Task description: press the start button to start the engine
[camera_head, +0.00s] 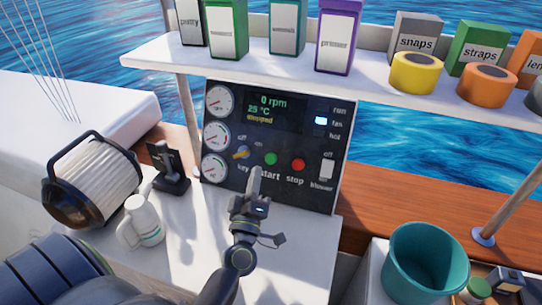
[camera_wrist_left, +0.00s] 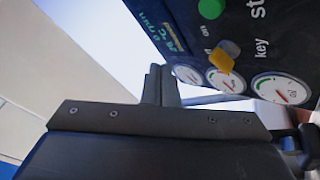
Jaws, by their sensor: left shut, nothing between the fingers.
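The dark engine panel (camera_head: 262,199) stands upright behind the white counter. Its display (camera_head: 268,110) reads 0 rpm, 25 °C and a smaller yellow word, seemingly "stopped". The round green start button (camera_head: 271,158) sits between the yellow key switch (camera_head: 241,152) and the red stop button (camera_head: 298,164). My left gripper (camera_head: 255,172) is shut and empty, its tips before the panel just below and left of the green button in the picture. I cannot tell whether they touch the panel. The left wrist view shows the shut fingers (camera_wrist_left: 160,85), the green button (camera_wrist_left: 210,8) and the key switch (camera_wrist_left: 222,58).
Gauges (camera_head: 217,135) line the panel's left side, and a white blower switch (camera_head: 326,168) is at its right. A white jug (camera_head: 140,222), a pleated filter (camera_head: 100,180) and a small black stand (camera_head: 169,170) are left of my arm. A teal bucket (camera_head: 424,262) stands right.

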